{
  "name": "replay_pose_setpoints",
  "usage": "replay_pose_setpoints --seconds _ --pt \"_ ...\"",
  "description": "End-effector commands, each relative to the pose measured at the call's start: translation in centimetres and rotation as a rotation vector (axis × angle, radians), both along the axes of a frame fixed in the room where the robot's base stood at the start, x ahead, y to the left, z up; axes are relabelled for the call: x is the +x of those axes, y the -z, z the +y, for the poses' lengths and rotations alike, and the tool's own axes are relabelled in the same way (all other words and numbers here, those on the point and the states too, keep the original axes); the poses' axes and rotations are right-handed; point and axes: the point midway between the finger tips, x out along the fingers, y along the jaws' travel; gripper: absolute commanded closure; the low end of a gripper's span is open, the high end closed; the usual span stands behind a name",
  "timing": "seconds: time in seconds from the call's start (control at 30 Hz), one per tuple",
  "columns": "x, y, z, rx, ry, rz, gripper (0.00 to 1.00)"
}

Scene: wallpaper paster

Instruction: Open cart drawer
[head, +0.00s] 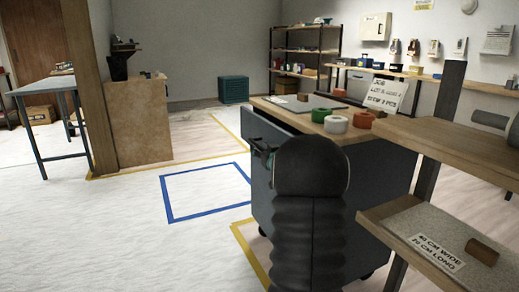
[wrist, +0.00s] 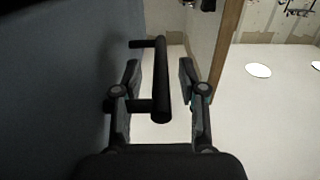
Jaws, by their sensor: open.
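The cart (head: 382,190) has a dark grey body and a wooden top, and stands right of centre in the head view. Its drawer front (wrist: 45,80) fills the left of the wrist view as a blue-grey panel. A black bar handle (wrist: 161,75) stands off this panel on two posts. My gripper (wrist: 159,68) is open, with one finger on each side of the bar; the left finger is on the panel side. Contact with the bar cannot be told. In the head view my gripper (head: 264,152) shows partly at the cart's left face, mostly hidden behind my arm.
Green, white and red tape rolls (head: 336,124) and a sign (head: 386,95) are on the cart top. A wooden workbench (head: 455,140) with a lower shelf stands close on the right. The floor left of the cart, around the blue taped square (head: 200,190), is clear.

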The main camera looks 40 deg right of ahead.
Motion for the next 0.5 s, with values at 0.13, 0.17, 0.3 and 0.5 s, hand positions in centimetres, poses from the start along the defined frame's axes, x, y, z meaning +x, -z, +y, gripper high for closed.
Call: replay_pose_setpoints --seconds 0.13,0.17,0.3,0.5 --pt "0.83 0.03 -0.15 0.000 -0.001 0.000 0.59" --pt "0.89 0.02 -0.16 0.000 -0.001 0.000 0.59" --pt "0.94 0.01 -0.17 0.000 0.000 0.000 0.59" --pt "0.91 0.02 -0.18 0.000 0.000 0.000 0.79"
